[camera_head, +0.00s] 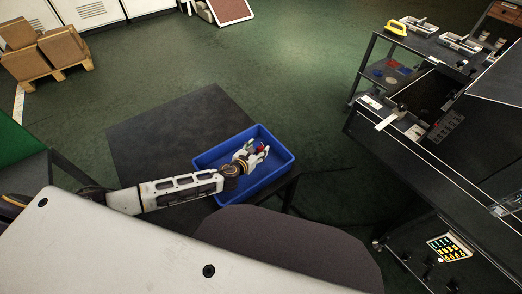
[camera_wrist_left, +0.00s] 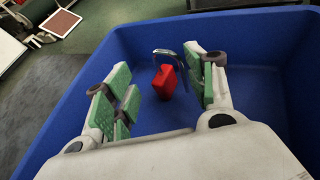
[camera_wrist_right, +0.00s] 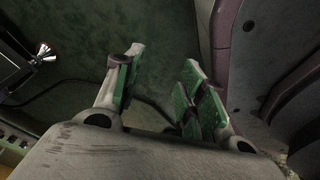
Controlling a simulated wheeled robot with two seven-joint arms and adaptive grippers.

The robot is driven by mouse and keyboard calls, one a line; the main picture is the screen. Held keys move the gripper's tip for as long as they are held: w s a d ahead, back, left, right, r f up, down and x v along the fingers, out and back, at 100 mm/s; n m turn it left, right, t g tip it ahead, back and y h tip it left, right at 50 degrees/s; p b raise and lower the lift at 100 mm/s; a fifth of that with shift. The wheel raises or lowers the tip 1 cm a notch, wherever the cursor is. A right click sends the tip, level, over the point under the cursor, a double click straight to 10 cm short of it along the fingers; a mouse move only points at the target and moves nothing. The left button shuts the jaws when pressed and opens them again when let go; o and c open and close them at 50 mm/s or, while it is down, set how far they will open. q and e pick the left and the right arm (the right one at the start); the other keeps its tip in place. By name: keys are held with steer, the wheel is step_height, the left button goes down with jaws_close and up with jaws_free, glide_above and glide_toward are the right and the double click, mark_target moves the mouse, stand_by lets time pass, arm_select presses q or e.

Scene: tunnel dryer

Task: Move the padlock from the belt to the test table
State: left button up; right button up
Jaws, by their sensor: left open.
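The padlock (camera_wrist_left: 166,80), with a red body and a grey shackle, is inside the blue bin (camera_wrist_left: 265,50) in the left wrist view. In the head view its red body (camera_head: 261,148) shows small beside my left fingertips. My left gripper (camera_wrist_left: 165,85) is open, reaching into the bin, with the padlock in the gap nearer its right finger. The shackle overlaps that finger in the picture; I cannot tell whether they touch. In the head view the left gripper (camera_head: 258,152) is over the blue bin (camera_head: 284,172). My right gripper (camera_wrist_right: 158,92) is open and empty, over dark floor.
The bin stands on a dark table (camera_head: 165,130) with bare surface to its left. A black machine (camera_head: 455,140) and a shelf cart (camera_head: 390,70) stand at the right. Boxes (camera_head: 45,52) are at the far left.

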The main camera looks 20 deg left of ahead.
mark_target(261, 146)
arm_select(q)
steer(key=x, duration=0.3)
steer(key=shift+s+f+b, duration=0.1)
steer(key=shift+f+b, duration=0.05)
steer(key=shift+b, duration=0.15)
steer(key=shift+w+d+f, duration=0.1)
steer(key=shift+w+f, duration=0.05)
steer(key=shift+w, duration=0.35)
arm_select(e)
steer(key=shift+w+a+r, duration=0.75)
steer(key=shift+w, duration=0.2)
